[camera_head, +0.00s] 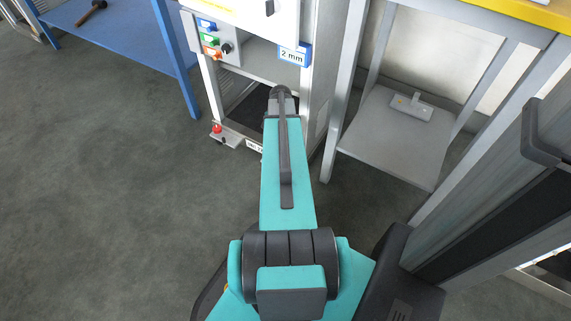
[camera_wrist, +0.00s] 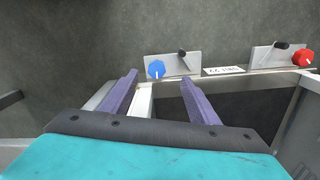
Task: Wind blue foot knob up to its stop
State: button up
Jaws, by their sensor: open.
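The blue foot knob (camera_wrist: 155,69) shows in the wrist view, with a white pointer mark, beside a grey plate (camera_wrist: 174,65) with a black lever (camera_wrist: 182,54). My gripper (camera_wrist: 159,77) has two purple fingers, open and empty. The knob appears between the fingertips in the picture, nearer the left one; I cannot tell how far beyond them it is. In the head view my arm reaches down to the dispenser frame (camera_head: 208,78) and hides the blue knob and my fingers.
A red knob (camera_wrist: 303,58) sits on a similar plate with a black lever (camera_wrist: 280,45); it also shows in the head view (camera_head: 217,128). A white label (camera_wrist: 222,71) lies between the plates. A grey table (camera_head: 385,135) stands right, a blue one (camera_head: 115,35) left. Left floor is clear.

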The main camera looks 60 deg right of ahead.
jog(key=shift+s+d+r+m, duration=0.2)
jog(key=shift+s+d, duration=0.1)
jog(key=shift+d, duration=0.15)
jog(key=shift+s+d+r+m, duration=0.15)
jog(key=shift+s+d, duration=0.1)
jog(key=shift+d, duration=0.2)
jog(key=shift+f, duration=0.15)
notch_tip(320, 180, down, 14)
jog(key=b, duration=0.5)
jog(key=shift+r, duration=0.2)
jog(key=c, duration=0.9)
jog(key=shift+a, duration=0.45)
jog(key=shift+c, duration=0.7)
jog(key=shift+d+r, duration=0.1)
jog(key=shift+d, duration=0.3)
jog(key=shift+n+p, duration=0.4)
jog(key=shift+n, duration=0.05)
